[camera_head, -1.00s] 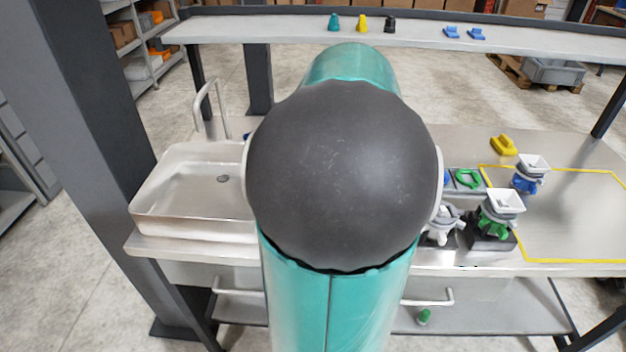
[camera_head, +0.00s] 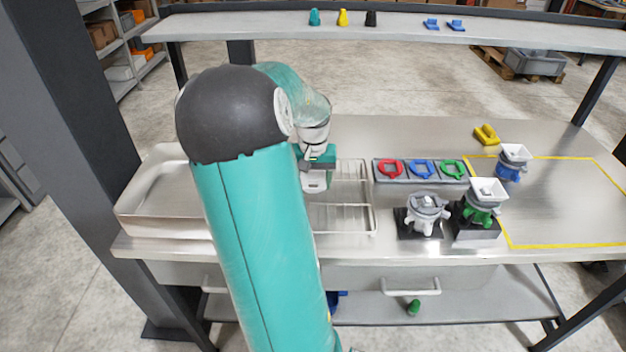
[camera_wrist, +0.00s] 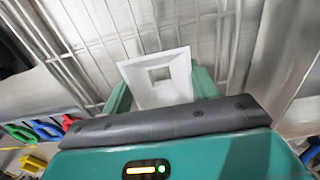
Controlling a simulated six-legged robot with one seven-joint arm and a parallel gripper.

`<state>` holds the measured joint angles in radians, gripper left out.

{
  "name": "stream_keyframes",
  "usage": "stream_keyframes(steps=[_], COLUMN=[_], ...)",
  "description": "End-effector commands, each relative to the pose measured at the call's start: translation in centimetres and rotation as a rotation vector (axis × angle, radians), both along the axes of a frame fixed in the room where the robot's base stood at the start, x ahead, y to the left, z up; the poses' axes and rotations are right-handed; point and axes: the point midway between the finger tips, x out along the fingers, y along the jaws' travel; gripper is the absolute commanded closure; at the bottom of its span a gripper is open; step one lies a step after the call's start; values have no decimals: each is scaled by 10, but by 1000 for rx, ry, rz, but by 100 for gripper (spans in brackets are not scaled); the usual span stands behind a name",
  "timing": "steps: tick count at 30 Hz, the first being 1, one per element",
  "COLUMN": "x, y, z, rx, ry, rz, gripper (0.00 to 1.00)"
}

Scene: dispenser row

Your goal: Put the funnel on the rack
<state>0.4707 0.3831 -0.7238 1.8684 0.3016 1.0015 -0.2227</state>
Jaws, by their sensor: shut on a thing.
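A white square funnel (camera_wrist: 153,72) with a square hole in its middle shows in the wrist view. My gripper (camera_wrist: 163,84) is shut on it, a green finger at each side. The wire rack (camera_head: 345,206) lies on the steel counter, right of the sink, in the head view. Its wires (camera_wrist: 93,46) also show behind the funnel in the wrist view. In the head view my gripper (camera_head: 317,172) is over the rack's left part, and my arm hides the rack's left side. I cannot tell the gap between funnel and rack.
A sink (camera_head: 160,205) is left of the rack. To its right are a strip with red, blue and green rings (camera_head: 422,169), a white-grey device (camera_head: 427,208), a green device (camera_head: 482,203) and a blue device (camera_head: 511,163). A shelf (camera_head: 380,27) runs above the back.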

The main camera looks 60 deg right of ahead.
Motion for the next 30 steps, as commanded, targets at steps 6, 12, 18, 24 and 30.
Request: stream_keyframes(steps=[6,12,18,24,30], x=[0,0,0,1,1], y=[0,0,0,0,0], z=[0,-3,-3,3,33], rx=[0,0,0,0,-3], ry=[0,0,0,-1,-4], rz=[1,1,1,2,3], gripper=[65,23,18,18,18])
